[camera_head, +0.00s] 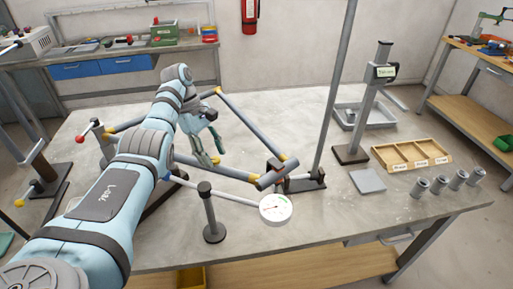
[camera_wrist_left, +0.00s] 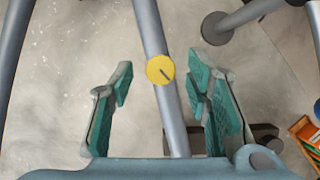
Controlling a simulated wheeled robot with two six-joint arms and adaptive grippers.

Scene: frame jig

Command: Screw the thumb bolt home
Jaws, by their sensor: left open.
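A round yellow head with a dark line across it (camera_wrist_left: 160,70), which looks like the thumb bolt, sits on a grey tube (camera_wrist_left: 174,115) in the left wrist view. My left gripper (camera_wrist_left: 162,85) is open, with one green-padded finger on each side of the tube and the yellow head between them. Nothing is gripped. In the head view the left gripper (camera_head: 208,158) points down over the frame of grey tubes with yellow joints (camera_head: 250,118). My arm hides part of the frame there, and I cannot make out the bolt. My right gripper is not in view.
A white dial gauge (camera_head: 276,208) and a black post (camera_head: 211,215) stand in front of the frame. A tall grey pole (camera_head: 335,95) rises at its right. A wooden tray (camera_head: 411,154), a grey plate (camera_head: 368,181) and several metal cylinders (camera_head: 440,185) lie farther right.

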